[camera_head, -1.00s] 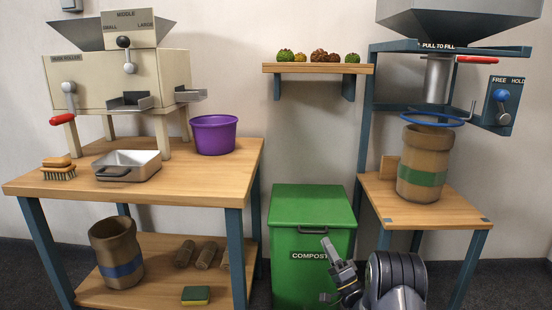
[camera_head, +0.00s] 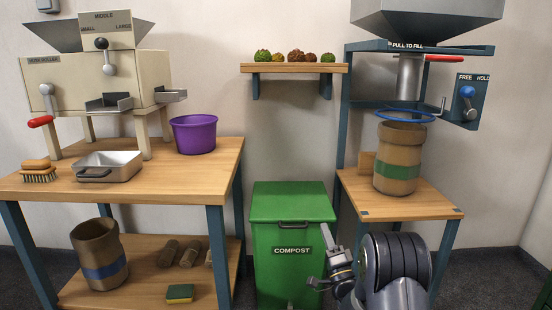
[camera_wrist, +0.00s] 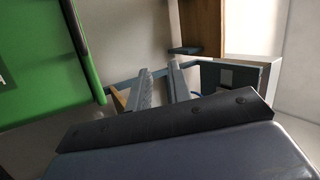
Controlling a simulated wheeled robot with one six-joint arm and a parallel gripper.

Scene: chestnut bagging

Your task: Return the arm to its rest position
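My arm is folded low at the bottom of the head view. My gripper (camera_head: 322,257) is in front of the right edge of the green compost bin (camera_head: 291,215), with its fingers apart and nothing seen between them. In the wrist view the two fingers of my gripper (camera_wrist: 160,72) also stand apart with a clear gap. The green bin (camera_wrist: 45,50) fills the upper left of that view.
A table (camera_head: 215,170) with a cream machine (camera_head: 90,80), metal tray (camera_head: 108,166) and purple bucket (camera_head: 194,134) is at left. At right, a green-banded sack (camera_head: 397,158) stands on a stand (camera_head: 415,205) under the hopper (camera_head: 425,20). Floor shows at far right.

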